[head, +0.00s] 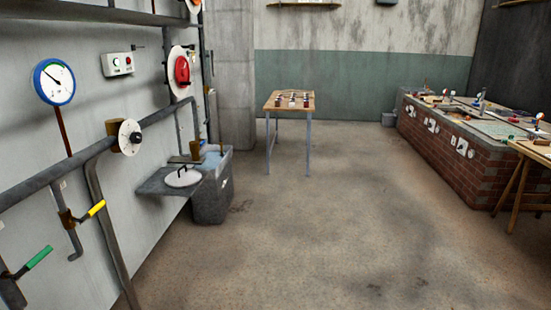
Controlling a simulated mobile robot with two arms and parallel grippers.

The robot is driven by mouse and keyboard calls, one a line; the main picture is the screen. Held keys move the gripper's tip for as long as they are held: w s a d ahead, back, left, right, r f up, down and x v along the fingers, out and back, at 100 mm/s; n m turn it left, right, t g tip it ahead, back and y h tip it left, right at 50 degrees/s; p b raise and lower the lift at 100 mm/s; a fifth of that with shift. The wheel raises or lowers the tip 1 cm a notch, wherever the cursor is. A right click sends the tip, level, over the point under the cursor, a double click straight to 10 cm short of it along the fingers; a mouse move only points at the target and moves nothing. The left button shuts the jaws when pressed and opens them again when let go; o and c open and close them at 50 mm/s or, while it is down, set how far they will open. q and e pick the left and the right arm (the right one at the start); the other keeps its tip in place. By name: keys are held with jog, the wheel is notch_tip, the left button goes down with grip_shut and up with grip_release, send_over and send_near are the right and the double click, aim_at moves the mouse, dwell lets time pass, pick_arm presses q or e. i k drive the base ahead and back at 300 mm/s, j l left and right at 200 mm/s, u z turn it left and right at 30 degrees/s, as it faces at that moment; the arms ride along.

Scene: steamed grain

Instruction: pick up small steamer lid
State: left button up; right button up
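A round white lid (183,177) with a dark arched handle lies on a grey shelf (152,183) that juts from the left wall. It looks like the steamer lid, but I cannot tell its exact size from here. A grey basin (214,200) stands against the right side of this shelf. A brown cylinder (196,150) stands at the back of the basin. Neither of my grippers shows in the head view.
Pipes with a yellow-handled valve (96,209) and a green-handled valve (39,257) run along the left wall. A wooden table (290,100) with small items stands ahead. A brick counter (455,155) is at right. The middle floor is clear.

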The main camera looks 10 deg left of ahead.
aim_at(185, 178)
jog(key=i+u, duration=0.25)
jog(key=i, duration=0.3)
jog(key=i+u, duration=0.2)
jog(key=i, duration=0.35)
jog(key=i+l+u, duration=0.25)
jog(key=i, duration=0.3)
jog(key=i+l+u, duration=0.25)
jog(key=i, duration=0.3)
